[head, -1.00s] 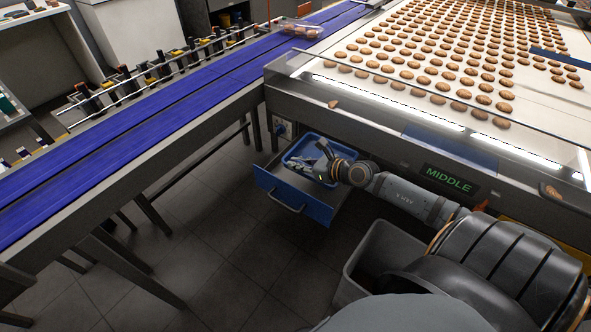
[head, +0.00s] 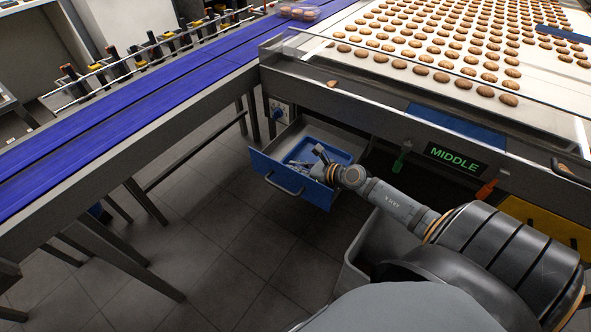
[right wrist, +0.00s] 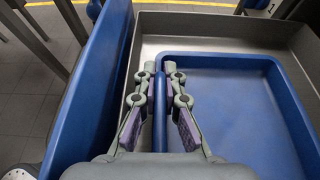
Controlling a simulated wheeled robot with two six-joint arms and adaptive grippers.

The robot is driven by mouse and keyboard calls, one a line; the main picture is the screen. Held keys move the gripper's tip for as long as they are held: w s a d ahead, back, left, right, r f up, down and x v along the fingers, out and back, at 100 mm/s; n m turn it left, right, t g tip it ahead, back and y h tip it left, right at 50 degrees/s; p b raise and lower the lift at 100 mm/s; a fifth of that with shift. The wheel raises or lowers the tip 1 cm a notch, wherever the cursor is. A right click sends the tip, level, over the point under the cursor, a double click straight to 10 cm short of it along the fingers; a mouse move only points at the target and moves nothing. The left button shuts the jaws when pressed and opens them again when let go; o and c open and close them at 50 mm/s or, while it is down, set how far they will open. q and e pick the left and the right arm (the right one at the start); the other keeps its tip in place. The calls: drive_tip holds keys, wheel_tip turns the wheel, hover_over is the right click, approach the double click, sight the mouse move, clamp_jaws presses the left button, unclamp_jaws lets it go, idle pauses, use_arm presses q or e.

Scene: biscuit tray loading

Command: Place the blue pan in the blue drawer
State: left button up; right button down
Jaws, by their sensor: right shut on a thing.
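The blue pan (head: 338,153) is inside the open blue drawer (head: 288,182) under the biscuit table. In the right wrist view the pan (right wrist: 225,100) lies flat and empty within the drawer's grey walls, beside the blue drawer front (right wrist: 88,85). I cannot tell whether its base touches the drawer floor. My right gripper (head: 297,166) reaches into the drawer from the right. In the right wrist view its fingers (right wrist: 160,78) are shut on the pan's near side wall, one on each side of it. My left gripper is not in view.
A grey bin (head: 352,270) stands on the floor in front of the table. The blue conveyor (head: 130,98) runs along the left, with a clear pack of biscuits (head: 298,12) at its far end. A green "MIDDLE" sign (head: 455,158) marks the table front.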

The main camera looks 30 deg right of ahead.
drive_tip(key=shift+s+r, duration=0.1)
drive_tip(key=c, duration=1.5)
unclamp_jaws()
